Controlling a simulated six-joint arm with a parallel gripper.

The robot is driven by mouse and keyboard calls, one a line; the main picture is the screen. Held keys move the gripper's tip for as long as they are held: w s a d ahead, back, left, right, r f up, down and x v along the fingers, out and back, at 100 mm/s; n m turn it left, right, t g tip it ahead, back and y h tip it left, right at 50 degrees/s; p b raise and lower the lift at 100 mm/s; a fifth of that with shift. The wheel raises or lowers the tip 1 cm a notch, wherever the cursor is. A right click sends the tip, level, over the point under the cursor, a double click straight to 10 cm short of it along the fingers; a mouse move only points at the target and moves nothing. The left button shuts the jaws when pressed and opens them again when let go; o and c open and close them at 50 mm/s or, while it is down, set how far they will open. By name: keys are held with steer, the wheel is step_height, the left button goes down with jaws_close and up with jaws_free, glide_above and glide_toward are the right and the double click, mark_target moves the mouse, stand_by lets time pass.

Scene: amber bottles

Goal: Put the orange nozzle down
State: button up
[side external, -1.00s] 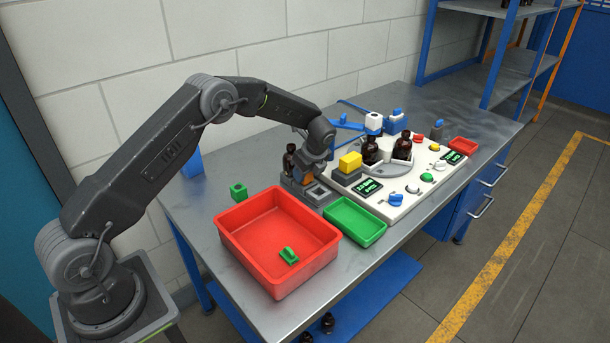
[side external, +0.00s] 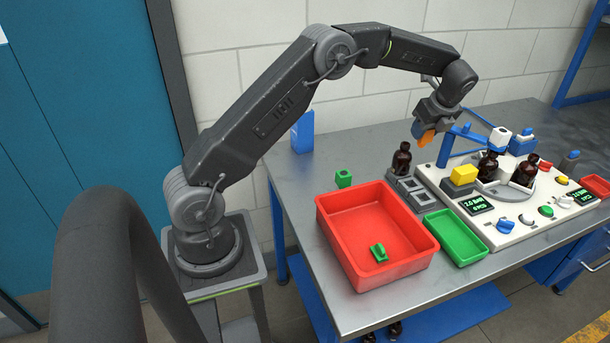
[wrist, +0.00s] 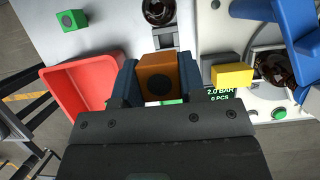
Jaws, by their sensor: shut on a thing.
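My gripper (side external: 422,130) is shut on the orange nozzle (side external: 427,138) and holds it in the air above the grey slotted fixture. In the wrist view the orange nozzle (wrist: 158,63) sits between the two blue-grey fingers of my gripper (wrist: 158,82), its dark round opening facing the camera. The grey fixture (side external: 408,187) has square sockets; an amber bottle (side external: 401,159) stands at its back end. In the wrist view that bottle (wrist: 158,10) shows from above, beyond the nozzle. The nozzle hides part of the fixture there.
A red bin (side external: 350,215) holds a green part (side external: 379,252). A green tray (side external: 456,238) lies right of it. A green block (side external: 343,178) stands behind the bin. The white station (side external: 520,216) carries amber bottles, a yellow block (side external: 464,174) and a blue arm. Bare table lies behind the bin.

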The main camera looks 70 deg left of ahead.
steer(key=s+a+r, duration=0.1)
steer(key=s+a, duration=1.2)
steer(key=a, duration=0.1)
steer(key=s+a, duration=0.2)
steer(key=s, duration=0.6)
steer(key=s+a, duration=0.2)
steer(key=s, duration=0.6)
steer(key=f, duration=0.8)
steer(key=w+f, duration=0.1)
steer(key=f, duration=0.3)
steer(key=shift+d, duration=0.3)
steer(key=shift+f, duration=2.2)
steer(key=shift+f, duration=0.1)
steer(key=o, duration=0.9)
